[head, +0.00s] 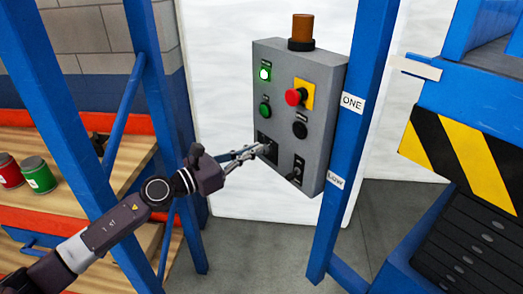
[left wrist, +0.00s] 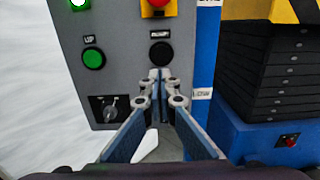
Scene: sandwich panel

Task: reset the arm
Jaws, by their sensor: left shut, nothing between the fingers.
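My left arm comes in from the left in the head view, and its gripper (head: 266,149) points at the lower part of a grey control panel (head: 282,125). The fingertips overlap the panel's lower left switch in that view. In the left wrist view the gripper (left wrist: 160,77) is shut and empty, its tips together below the black button (left wrist: 160,54). A rotary knob (left wrist: 111,107) is left of the fingers. Whether the tips touch the panel I cannot tell. The lower right switch (head: 297,170) is hidden behind the fingers in the wrist view. My right gripper is not in view.
The panel also bears a lit green button (head: 264,73), a darker green button (head: 265,110) and a red mushroom button (head: 294,97). Blue posts (head: 345,135) flank the space. A shelf with cans (head: 38,175) is left. A black-and-yellow striped machine (head: 460,150) is right.

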